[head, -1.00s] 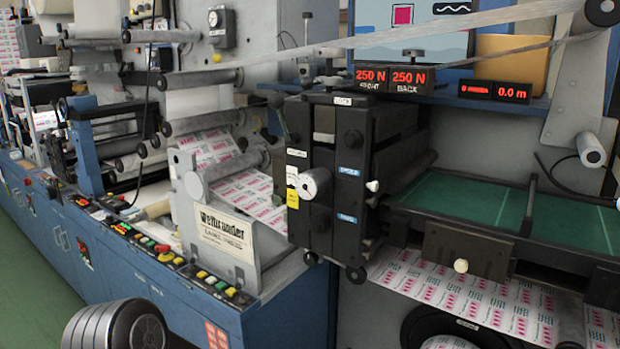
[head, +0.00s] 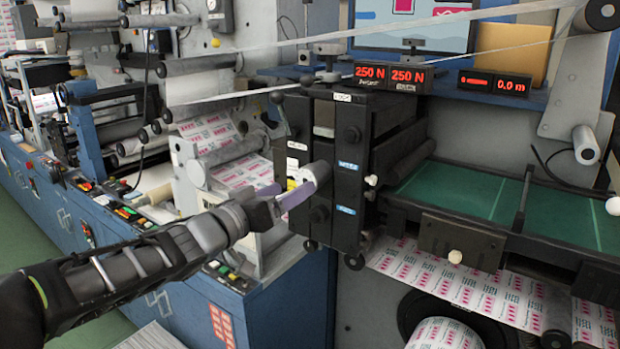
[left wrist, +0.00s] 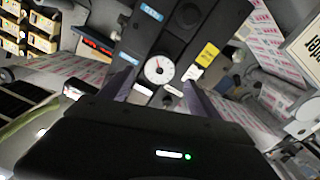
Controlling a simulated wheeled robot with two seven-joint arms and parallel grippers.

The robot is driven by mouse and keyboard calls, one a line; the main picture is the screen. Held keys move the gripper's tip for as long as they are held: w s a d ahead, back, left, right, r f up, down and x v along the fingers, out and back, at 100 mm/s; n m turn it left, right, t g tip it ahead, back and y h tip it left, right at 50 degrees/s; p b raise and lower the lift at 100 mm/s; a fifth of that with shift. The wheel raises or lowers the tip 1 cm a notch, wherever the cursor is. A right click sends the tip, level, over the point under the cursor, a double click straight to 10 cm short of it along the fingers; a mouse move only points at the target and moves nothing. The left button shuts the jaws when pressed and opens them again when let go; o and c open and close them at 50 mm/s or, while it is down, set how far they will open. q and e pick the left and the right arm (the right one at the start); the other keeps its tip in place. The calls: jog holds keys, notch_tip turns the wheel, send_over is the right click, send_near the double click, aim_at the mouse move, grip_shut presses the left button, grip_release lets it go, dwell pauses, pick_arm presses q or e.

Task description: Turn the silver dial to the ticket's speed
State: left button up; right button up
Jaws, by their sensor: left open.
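The silver dial (head: 319,172) sits on the front of the black machine head. My left gripper (head: 298,189) is open in front of the dial. In the left wrist view its two fingers stand left and right of the dial, and I cannot tell whether they touch it. A yellow ticket (left wrist: 207,55) is fixed beside the dial; its print is not legible. In the head view the ticket is partly hidden. My right gripper is not in view.
Red displays (head: 391,76) above read 250 N twice, and another (head: 512,87) reads 0.0 m. A green-topped tray (head: 460,190) and a printed web lie to the right.

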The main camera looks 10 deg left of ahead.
aim_at(305, 181)
pick_arm(q)
jog(key=x, duration=0.8)
jog(key=shift+p, duration=0.4)
jog(key=shift+s, duration=0.1)
jog(key=shift+c, duration=0.4)
jog(key=c, duration=1.3)
